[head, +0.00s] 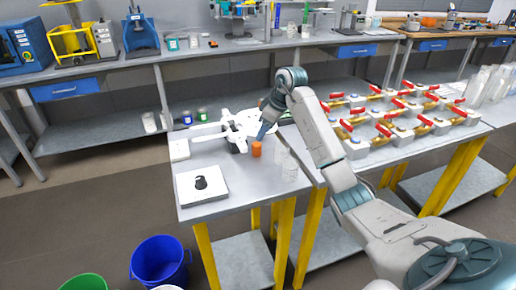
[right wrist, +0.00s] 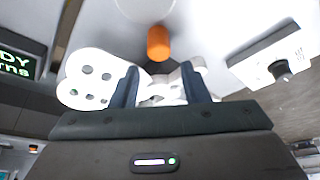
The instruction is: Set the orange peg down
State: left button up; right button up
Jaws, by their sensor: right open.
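The orange peg (head: 257,149) stands upright on the grey table, in front of a white holed fixture (head: 233,122). In the right wrist view the peg (right wrist: 158,42) shows beyond the fingertips, roughly in line with the gap between them. My right gripper (head: 262,134) is just above and behind the peg in the head view. In the right wrist view its two dark fingers (right wrist: 160,82) are spread with nothing between them. The peg looks apart from the fingers. The white fixture (right wrist: 88,80) lies behind the fingers in that view. My left gripper is not in view.
A white pad with a black knob (head: 201,184) sits at the table's front left. Clear containers (head: 287,164) stand right of the peg. Red-handled valves (head: 385,118) fill the right bench. Blue (head: 160,262) and green (head: 84,283) bins stand on the floor.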

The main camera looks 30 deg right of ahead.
aim_at(258, 144)
jog(key=shift+x, duration=0.9)
jog(key=p+x, duration=0.2)
jog(key=x, duration=0.3)
jog(key=shift+d+f, duration=0.1)
jog(key=shift+f, duration=0.1)
jog(key=c, duration=0.8)
jog(key=shift+c, duration=0.2)
